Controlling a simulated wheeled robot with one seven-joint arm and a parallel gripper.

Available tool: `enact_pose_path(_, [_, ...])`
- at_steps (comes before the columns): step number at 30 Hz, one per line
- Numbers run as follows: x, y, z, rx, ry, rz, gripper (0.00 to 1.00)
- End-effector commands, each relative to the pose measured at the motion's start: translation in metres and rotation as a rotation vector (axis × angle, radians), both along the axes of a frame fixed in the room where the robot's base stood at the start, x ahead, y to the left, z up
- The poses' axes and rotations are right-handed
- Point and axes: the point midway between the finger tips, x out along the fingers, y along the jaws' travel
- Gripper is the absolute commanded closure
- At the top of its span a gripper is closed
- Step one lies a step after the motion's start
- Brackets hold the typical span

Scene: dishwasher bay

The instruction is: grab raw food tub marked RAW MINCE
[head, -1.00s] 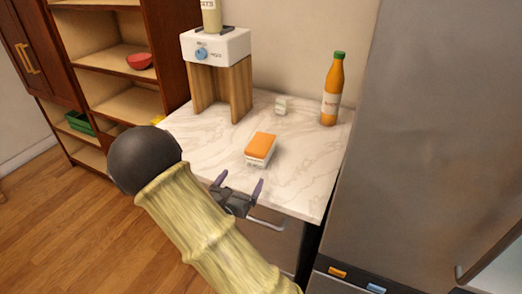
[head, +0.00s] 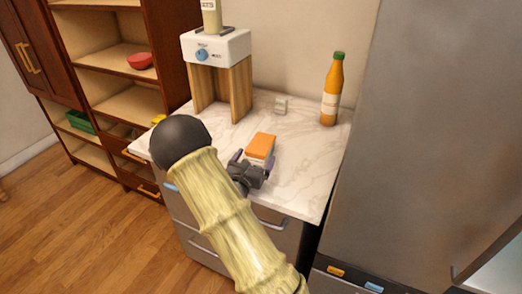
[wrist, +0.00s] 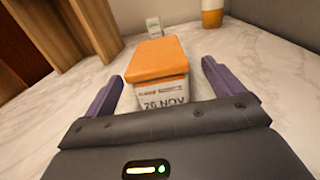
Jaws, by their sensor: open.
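A small white tub with an orange lid (head: 261,144) sits on the marble counter. In the wrist view the tub (wrist: 159,92) shows a front label with a blurred upper line and "26 NOV" or similar below; I cannot clearly read RAW MINCE. My gripper (head: 252,165) is open at the near side of the tub. In the wrist view its purple fingers (wrist: 160,88) stand one to the left and one to the right of the tub's near end, with gaps on both sides. The tub's far side is hidden.
A white appliance (head: 216,48) on a wooden stand (head: 240,90) is behind left on the counter (head: 305,180). A small white block (head: 281,105) and an orange bottle (head: 331,92) stand behind. A steel fridge (head: 430,130) bounds the right. The counter's front right is clear.

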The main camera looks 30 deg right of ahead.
Motion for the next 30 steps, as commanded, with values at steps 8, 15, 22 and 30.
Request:
enact_pose_path(8, [0.021, -0.019, 0.001, -0.001, -0.001, -0.002, 0.07])
enact_pose_path(15, [0.038, -0.035, -0.001, -0.001, 0.001, 0.0, 0.07])
enact_pose_path(22, [0.038, -0.035, -0.001, 0.0, 0.0, 0.0, 0.07])
enact_pose_path(30, [0.038, -0.035, -0.001, 0.0, 0.0, 0.0, 0.07])
